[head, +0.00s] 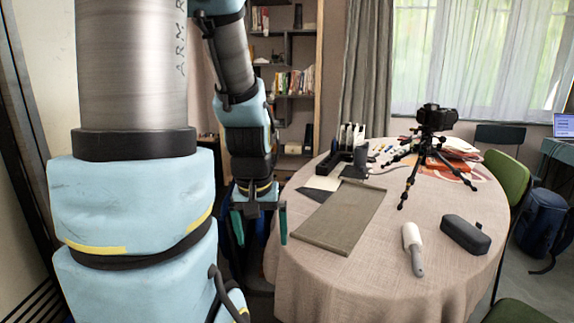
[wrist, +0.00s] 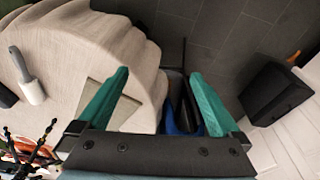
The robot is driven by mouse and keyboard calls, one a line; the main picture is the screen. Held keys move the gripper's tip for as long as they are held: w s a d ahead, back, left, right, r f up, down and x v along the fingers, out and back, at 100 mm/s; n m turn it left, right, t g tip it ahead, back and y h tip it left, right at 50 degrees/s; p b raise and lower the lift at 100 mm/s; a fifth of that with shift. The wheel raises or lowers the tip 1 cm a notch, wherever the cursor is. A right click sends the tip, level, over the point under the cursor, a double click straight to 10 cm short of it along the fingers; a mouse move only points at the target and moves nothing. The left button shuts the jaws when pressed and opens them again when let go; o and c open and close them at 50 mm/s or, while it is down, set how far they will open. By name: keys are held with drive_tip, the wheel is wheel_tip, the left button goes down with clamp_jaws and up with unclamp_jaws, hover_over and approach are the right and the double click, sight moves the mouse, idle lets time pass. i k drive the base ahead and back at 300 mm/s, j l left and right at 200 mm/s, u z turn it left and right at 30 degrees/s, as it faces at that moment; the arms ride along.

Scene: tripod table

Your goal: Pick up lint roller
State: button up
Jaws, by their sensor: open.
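The lint roller (head: 412,247) lies on the front right part of the round table, with a white roll and a grey handle pointing to the front. It also shows in the wrist view at the left (wrist: 29,82). My gripper (head: 261,225) hangs beside the table's left edge in the head view, apart from the lint roller. In the wrist view its two green fingers (wrist: 158,80) are spread wide with nothing between them.
A dark case (head: 466,235) lies just right of the lint roller. A grey-brown mat (head: 343,216) lies to its left. A camera on a small tripod (head: 432,150) stands behind. The cloth-covered table (head: 375,285) is bare at the front. A green chair (head: 507,177) stands at right.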

sight(411, 238)
drive_tip(key=l+u, duration=0.3)
drive_tip(key=l, duration=0.7)
drive_tip(key=l+u, duration=0.3)
drive_tip(key=l, duration=0.7)
